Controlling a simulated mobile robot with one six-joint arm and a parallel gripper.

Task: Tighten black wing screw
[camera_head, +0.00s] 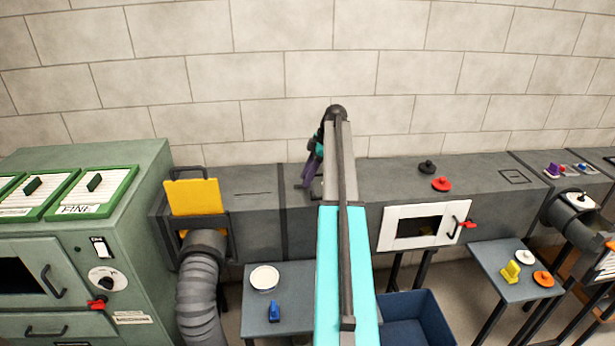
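A black knob on a black disc (427,166) sits on top of the grey duct (262,212), right of my arm. It may be the black wing screw, but it is too small to be sure. A small dark piece on a white disc (580,199) also shows on the duct at the far right. My gripper (303,185) is over the duct top, left of the black knob and well apart from it. My arm partly hides it, and its fingers are too small to read. I see nothing clearly held in it.
A red knob (441,184) sits beside the black one, above a white-framed opening (394,238) with a red latch. A yellow plate (194,196) stands at left near a flexible hose (198,285). Small tables (298,312) and a blue bin (428,312) stand in front.

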